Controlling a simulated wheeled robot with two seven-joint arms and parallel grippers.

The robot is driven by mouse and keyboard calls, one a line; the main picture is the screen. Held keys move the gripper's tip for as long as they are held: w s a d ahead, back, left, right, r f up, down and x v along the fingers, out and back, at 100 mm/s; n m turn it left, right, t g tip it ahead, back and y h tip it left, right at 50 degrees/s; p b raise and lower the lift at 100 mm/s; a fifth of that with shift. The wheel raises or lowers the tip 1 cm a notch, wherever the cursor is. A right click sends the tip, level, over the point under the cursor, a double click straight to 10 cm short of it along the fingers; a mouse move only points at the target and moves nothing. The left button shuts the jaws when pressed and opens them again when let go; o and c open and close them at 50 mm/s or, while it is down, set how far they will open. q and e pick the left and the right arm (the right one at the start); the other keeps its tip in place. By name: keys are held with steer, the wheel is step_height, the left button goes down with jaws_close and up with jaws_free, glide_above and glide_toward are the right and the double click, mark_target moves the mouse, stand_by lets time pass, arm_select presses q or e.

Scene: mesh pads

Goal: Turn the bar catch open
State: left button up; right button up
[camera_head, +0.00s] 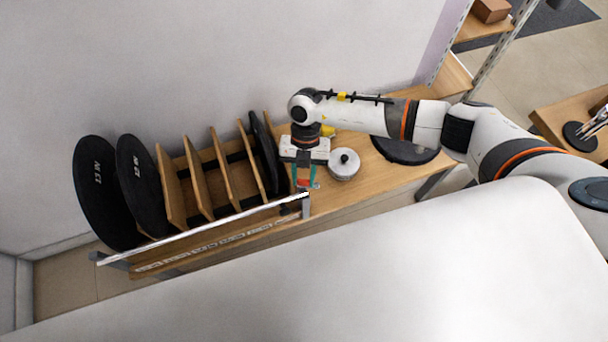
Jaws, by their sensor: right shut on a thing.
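A pale metal bar (200,229) runs across the front of a wooden rack. Its left end rests near a grey bracket, and its right end meets a grey upright post (306,207). My right gripper (304,184) points down at this right end. It is shut on a small red piece at the top of the post, which looks like the bar catch (304,182). The fingers hide much of the catch, so its exact angle cannot be told.
The rack holds round black pads (94,190) between upright wooden dividers (196,175). A round silver lidded pot (343,166) stands close to the right of my gripper. A black disc (405,150) lies farther right on the wooden bench (375,175).

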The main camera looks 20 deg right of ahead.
steer(key=n+h, duration=0.1)
steer(key=n, duration=0.1)
steer(key=n+b, duration=0.1)
steer(key=n, duration=0.1)
steer(key=shift+w+a+n+h+b, duration=0.15)
steer(key=shift+n+h+b, duration=0.15)
steer(key=shift+n+h, duration=0.1)
stand_by(0.4)
steer(key=o, duration=1)
steer(key=v, duration=1.2)
steer(key=shift+w+b, duration=0.1)
steer(key=shift+b, duration=0.25)
